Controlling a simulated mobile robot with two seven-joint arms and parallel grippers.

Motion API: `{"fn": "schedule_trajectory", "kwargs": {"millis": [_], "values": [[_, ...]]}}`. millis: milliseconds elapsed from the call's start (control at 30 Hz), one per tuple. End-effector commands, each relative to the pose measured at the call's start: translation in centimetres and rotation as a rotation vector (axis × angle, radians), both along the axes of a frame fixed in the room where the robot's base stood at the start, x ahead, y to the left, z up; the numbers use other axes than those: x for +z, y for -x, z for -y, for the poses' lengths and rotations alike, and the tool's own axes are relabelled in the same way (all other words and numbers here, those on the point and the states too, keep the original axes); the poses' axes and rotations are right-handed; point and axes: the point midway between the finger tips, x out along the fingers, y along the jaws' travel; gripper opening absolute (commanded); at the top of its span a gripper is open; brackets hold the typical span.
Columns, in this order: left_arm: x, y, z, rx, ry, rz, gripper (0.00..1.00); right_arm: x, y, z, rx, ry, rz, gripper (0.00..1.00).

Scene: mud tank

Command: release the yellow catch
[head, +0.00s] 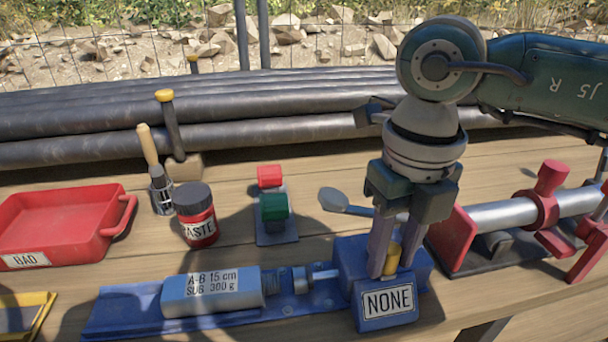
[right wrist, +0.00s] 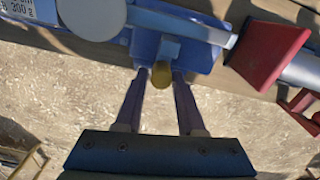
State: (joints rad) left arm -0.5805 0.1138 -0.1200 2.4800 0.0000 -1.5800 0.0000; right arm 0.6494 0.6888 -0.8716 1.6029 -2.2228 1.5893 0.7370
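The yellow catch (head: 392,259) stands upright on the blue block with the label NONE (head: 388,302). My right gripper (head: 391,262) comes down from above, with one finger on each side of the catch. In the right wrist view the catch (right wrist: 161,75) lies between the two fingertips (right wrist: 160,72), with a narrow gap on each side, so the gripper is open around it. The grey cylinder labelled A-B 15 cm SUB 300 g (head: 211,294) lies on the blue base (head: 125,310), left of the block. My left gripper is not in view.
A grey paddle (head: 335,200) extends behind my right gripper. A red clamp stand (head: 452,240) holding a pipe is close on the right.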

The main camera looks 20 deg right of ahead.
Motion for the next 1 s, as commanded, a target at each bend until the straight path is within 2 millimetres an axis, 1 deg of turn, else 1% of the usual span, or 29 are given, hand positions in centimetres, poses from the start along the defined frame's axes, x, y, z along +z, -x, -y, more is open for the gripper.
{"fn": "schedule_trajectory", "kwargs": {"millis": [33, 167, 367, 467, 567, 800, 900, 1000], "values": [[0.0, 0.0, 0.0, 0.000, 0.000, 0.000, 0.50, 0.0, 0.0, 0.0, 0.000, 0.000, 0.001, 0.45], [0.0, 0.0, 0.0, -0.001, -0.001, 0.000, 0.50, 0.0, 0.0, 0.0, 0.000, 0.001, 0.002, 0.60], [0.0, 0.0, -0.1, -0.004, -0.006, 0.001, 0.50, 0.0, -0.1, 0.1, -0.001, 0.002, 0.003, 0.60], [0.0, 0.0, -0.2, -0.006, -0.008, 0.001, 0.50, 0.3, -0.1, 0.1, -0.001, 0.002, 0.005, 0.60], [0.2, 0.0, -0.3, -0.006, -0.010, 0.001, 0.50, 1.5, -0.2, 0.1, 0.000, 0.002, 0.007, 0.60], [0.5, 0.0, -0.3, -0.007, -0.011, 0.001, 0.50, 6.3, -0.2, 0.1, 0.000, 0.002, 0.008, 0.60], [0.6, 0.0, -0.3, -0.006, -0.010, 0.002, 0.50, 8.0, -0.2, 0.1, -0.001, 0.003, 0.007, 0.60], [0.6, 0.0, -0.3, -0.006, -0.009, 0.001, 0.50, 9.2, -0.2, 0.1, 0.000, 0.001, 0.006, 0.60]]}}
